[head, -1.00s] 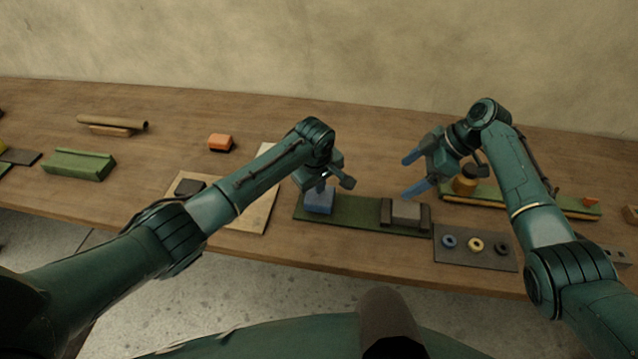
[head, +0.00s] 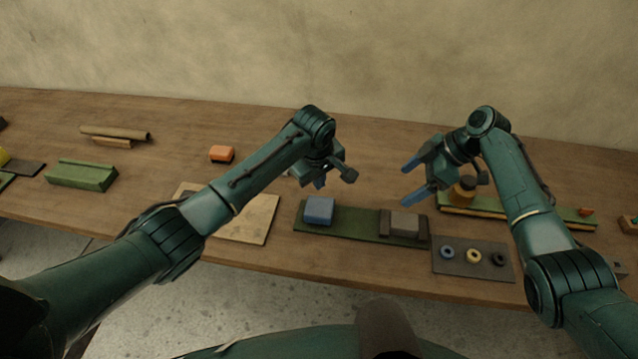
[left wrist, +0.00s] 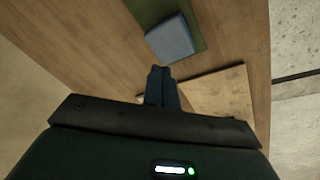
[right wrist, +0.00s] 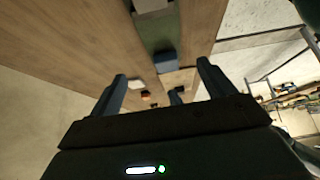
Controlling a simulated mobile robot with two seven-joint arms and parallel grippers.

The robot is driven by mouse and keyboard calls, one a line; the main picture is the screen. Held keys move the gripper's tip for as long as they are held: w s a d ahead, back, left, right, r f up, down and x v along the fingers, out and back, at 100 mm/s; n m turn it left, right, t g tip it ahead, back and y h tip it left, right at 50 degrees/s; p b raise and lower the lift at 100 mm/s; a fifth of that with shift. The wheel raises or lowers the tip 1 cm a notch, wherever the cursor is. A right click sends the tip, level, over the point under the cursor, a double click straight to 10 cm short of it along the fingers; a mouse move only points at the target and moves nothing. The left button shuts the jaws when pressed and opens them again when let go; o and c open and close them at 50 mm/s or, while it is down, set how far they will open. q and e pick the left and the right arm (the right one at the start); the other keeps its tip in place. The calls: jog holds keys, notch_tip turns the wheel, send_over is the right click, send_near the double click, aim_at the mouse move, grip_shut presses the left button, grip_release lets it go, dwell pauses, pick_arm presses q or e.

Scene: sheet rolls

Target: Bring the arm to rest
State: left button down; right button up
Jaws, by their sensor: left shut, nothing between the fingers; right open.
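My left gripper (head: 319,183) is shut and empty, raised above the table behind the blue block in the head view. Its closed fingers (left wrist: 161,88) also show in the left wrist view, apart from the block. The blue block (head: 319,210) sits at the left end of a green mat (head: 352,224); it also shows in the left wrist view (left wrist: 170,39). My right gripper (head: 409,180) is open with nothing between its fingers, held above the table to the right. Its spread fingers also show in the right wrist view (right wrist: 162,84).
A grey block in a brown holder (head: 405,224) sits at the mat's right end. A dark plate (head: 471,261) with several rings lies to its right. A tan board (head: 255,220) lies left of the mat.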

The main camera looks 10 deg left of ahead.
pick_arm(q)
jog(key=shift+r, duration=0.1)
dwell(0.4)
